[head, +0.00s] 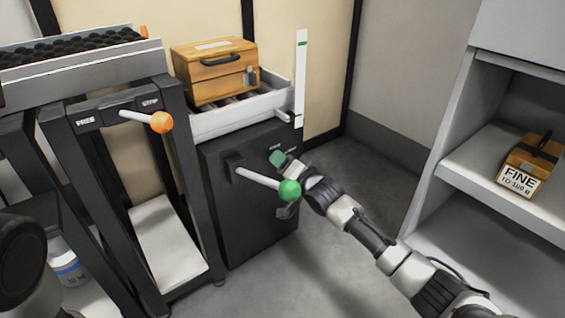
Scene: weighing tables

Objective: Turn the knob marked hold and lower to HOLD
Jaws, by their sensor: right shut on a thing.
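A small green knob (276,157) sits on the front of the black cabinet (225,215), near its upper right. Small white lettering sits just above and beside the knob, too small to read surely. My right gripper (284,163) reaches in from the lower right and is shut on the knob; its fingertips hide part of it. Which mark the knob points to cannot be told. My left gripper is out of view; only part of my left arm shows at the lower left.
A lever with a green ball (289,190) sticks out just below my right gripper. A lever with an orange ball (161,122) stands left. A wooden box (213,72) sits on the cabinet's tray. Shelves at right hold a box marked FINE (518,180).

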